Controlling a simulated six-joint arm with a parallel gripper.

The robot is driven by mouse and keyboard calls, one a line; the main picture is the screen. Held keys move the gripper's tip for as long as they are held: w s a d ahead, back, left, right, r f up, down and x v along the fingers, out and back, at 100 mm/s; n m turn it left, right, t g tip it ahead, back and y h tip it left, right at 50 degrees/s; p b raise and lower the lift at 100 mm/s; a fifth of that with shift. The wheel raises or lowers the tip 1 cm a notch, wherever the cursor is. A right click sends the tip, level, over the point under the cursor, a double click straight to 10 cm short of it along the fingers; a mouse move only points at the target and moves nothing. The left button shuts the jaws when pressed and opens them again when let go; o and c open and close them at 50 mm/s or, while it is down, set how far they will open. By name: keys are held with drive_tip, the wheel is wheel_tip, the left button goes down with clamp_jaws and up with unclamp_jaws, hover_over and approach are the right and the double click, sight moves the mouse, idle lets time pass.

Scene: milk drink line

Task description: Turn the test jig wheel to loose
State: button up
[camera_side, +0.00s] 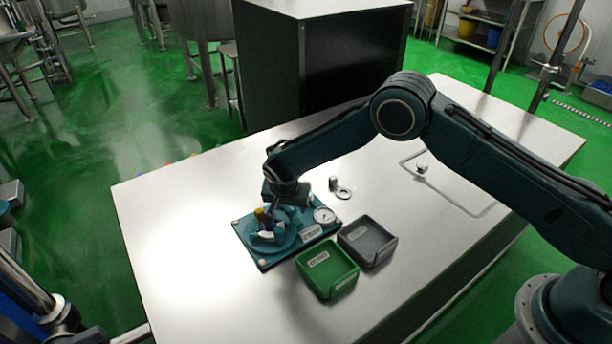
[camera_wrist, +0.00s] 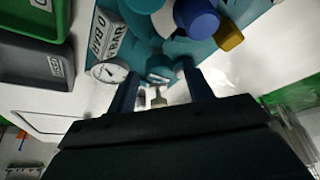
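The teal test jig (camera_side: 262,262) sits on the steel table in the side view, with a raised round part, a blue and yellow piece on it, and a white gauge (camera_side: 324,215). My gripper (camera_side: 279,207) points down over the jig and hides part of it. In the wrist view my gripper (camera_wrist: 161,82) has its two fingers well apart. A small teal part (camera_wrist: 158,74) shows between them; I cannot tell if they touch it. The blue cap (camera_wrist: 197,18) and yellow piece (camera_wrist: 229,38) are beyond the fingers. I cannot clearly make out the wheel or its setting.
A green tray (camera_side: 329,284) and a grey tray (camera_side: 368,253) stand in front and right of the jig. Small metal parts (camera_side: 343,192) lie behind it. A knob (camera_side: 422,169) stands by a rounded outline on the table. The table's left side is clear.

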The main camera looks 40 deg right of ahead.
drive_tip(key=c, duration=0.9)
